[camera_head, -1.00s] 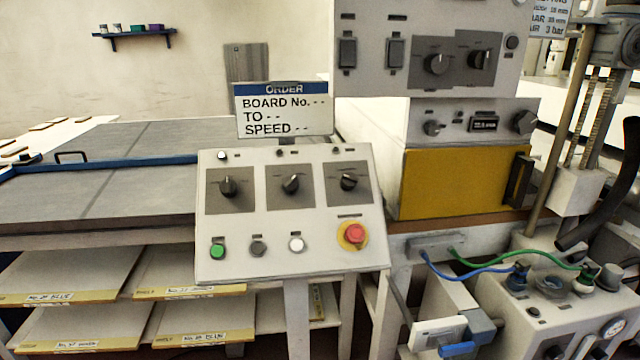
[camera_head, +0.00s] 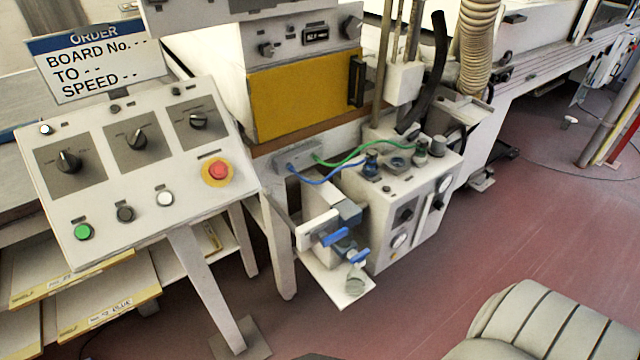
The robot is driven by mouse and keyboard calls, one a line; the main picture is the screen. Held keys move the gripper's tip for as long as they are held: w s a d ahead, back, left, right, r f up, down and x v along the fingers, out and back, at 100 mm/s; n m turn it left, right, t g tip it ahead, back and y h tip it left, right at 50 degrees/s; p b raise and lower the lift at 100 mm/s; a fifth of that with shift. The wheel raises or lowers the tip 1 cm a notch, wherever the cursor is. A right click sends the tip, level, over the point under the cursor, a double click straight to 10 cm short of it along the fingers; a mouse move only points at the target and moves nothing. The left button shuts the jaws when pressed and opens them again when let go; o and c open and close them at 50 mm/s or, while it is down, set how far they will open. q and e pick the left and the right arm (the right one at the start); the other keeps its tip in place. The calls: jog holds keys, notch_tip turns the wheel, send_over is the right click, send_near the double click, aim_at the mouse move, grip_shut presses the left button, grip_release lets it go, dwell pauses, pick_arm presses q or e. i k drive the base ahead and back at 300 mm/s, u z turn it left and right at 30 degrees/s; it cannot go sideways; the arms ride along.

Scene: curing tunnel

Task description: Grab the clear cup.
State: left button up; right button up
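A small clear cup (camera_head: 356,283) stands on a white ledge (camera_head: 328,288) low on the front of the machine. It is below a tap with blue handles (camera_head: 335,237). The cup is small in the picture, and I cannot tell whether anything is in it. Neither of my grippers is in view.
The control panel (camera_head: 140,160) on its post is at the left. A white unit with gauges (camera_head: 405,215) and blue and green hoses is just right of the cup. A pale ribbed object (camera_head: 560,325) fills the bottom right corner. Red floor (camera_head: 540,200) lies open at the right.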

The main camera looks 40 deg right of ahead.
aim_at(356, 281)
jog(key=z, duration=2.95)
jog(key=i, duration=2.05)
jog(key=u, duration=3.05)
